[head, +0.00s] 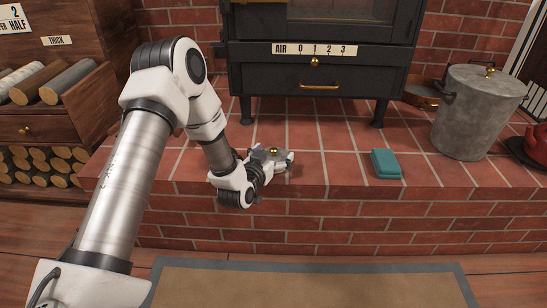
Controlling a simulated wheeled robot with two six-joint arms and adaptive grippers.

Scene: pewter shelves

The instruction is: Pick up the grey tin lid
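A small grey tin lid (278,154) with a brass knob lies at the brick hearth, left of centre, partly hidden by my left gripper. My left gripper (275,164) reaches in from the left, low over the hearth near its front edge, right at the lid. Its fingers overlap the lid in this view. I cannot tell whether they are open or shut, or whether they touch it. My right gripper is not in view.
A black stove (320,75) on short legs stands behind the lid. A teal box (385,163) sits to the right on the hearth (335,172). A grey lidded bucket (475,115) and a red kettle (537,147) stand further right. Log shelves (50,120) are at left.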

